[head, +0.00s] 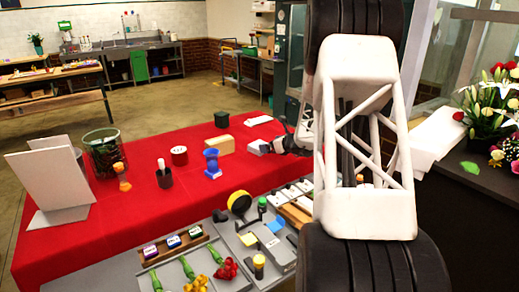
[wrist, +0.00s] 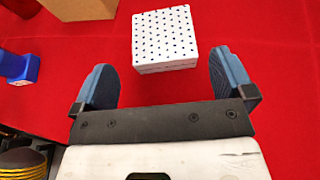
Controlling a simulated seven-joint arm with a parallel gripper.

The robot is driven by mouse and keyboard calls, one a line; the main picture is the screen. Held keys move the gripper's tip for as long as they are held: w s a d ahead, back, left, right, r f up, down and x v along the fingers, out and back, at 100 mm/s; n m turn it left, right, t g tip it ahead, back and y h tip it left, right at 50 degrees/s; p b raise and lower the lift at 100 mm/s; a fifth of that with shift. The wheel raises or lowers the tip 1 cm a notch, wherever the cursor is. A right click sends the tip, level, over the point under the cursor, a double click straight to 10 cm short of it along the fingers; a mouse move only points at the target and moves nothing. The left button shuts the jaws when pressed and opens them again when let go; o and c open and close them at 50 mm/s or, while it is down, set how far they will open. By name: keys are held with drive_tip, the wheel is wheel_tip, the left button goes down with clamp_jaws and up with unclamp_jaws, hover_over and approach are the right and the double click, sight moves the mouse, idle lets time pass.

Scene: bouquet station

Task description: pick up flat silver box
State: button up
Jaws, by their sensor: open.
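A pale, flat, square box with small dark dots on its lid (wrist: 165,35) lies on the red table, in the wrist view straight ahead of my gripper. It looks white to silver. In the head view a pale box (head: 256,147) shows at the end of my gripper (head: 279,146), partly hidden by it. My gripper (wrist: 161,72) is open, with its two blue fingers apart and nothing held. The box's near part appears between the fingertips in the picture, with red cloth on both sides. I cannot tell the height gap.
A tan box (head: 220,144) and a blue vase (head: 211,163) stand left of the pale box. Another flat white item (head: 259,120) lies behind. A dark green box (head: 222,119) stands near the back. A grey tray area with several small items fills the front.

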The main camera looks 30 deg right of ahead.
sight(253, 148)
drive_tip(key=shift+x, duration=1.2)
drive_tip(key=shift+w, duration=0.1)
drive_tip(key=shift+x, duration=2.5)
drive_tip(key=shift+w+r, duration=0.1)
drive_tip(key=shift+d, duration=0.1)
drive_tip(key=c, duration=0.8)
drive_tip(key=shift+r, duration=0.15)
